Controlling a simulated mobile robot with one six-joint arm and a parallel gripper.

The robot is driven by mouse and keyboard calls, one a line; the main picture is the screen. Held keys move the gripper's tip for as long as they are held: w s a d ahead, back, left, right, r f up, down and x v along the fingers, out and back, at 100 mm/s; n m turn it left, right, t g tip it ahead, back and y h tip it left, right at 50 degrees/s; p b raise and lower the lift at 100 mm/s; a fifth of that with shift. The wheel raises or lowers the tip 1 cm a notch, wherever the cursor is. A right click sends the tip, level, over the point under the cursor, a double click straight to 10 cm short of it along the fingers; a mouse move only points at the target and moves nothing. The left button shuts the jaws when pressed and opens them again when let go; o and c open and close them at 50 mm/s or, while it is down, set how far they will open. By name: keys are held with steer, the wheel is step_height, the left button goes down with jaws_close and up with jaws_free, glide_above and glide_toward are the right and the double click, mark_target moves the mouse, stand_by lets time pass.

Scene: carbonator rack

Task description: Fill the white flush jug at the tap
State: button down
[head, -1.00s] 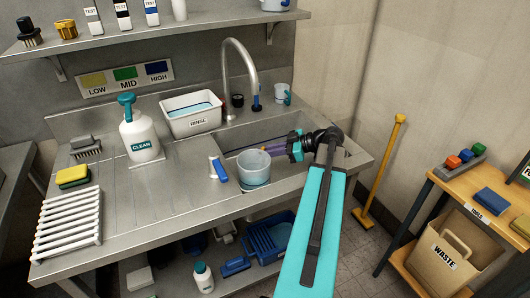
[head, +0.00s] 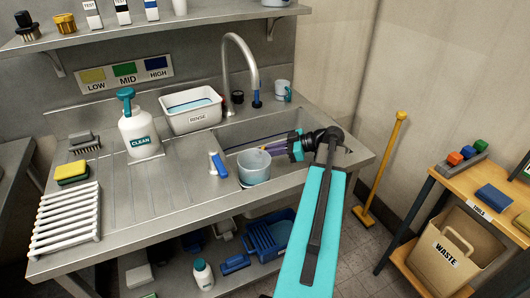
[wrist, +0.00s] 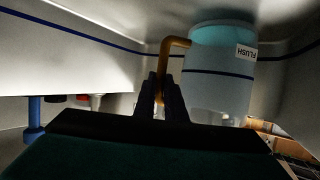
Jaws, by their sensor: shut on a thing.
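The white flush jug (head: 254,168) stands out near the sink's front edge in the head view, a pale see-through cup with a dark blue line. In the wrist view the jug (wrist: 218,85) shows its FLUSH label and an orange-brown handle (wrist: 170,58). My gripper (wrist: 160,98) is shut on that handle. In the head view my gripper (head: 268,153) reaches left over the sink, its tips partly hidden by the jug. The curved tap (head: 252,62) has a blue-tipped outlet behind the jug. I cannot tell the jug's water level.
The sink basin (head: 310,122) lies around my gripper. A blue-handled fitting (head: 218,165) stands left of the jug. The rinse tub (head: 190,121), CLEAN bottle (head: 139,135) and white rack (head: 66,220) are farther left. A cup (head: 283,90) stands behind the sink.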

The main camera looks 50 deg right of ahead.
steer(key=shift+f+b, duration=0.55)
stand_by(0.4)
steer(key=c, duration=1.7)
jaws_free()
steer(key=shift+c, duration=0.2)
steer(key=shift+d, duration=0.1)
steer(key=v, duration=0.7)
steer(key=shift+s+b, duration=0.25)
steer(key=shift+b, duration=0.1)
steer(key=shift+r, duration=0.1)
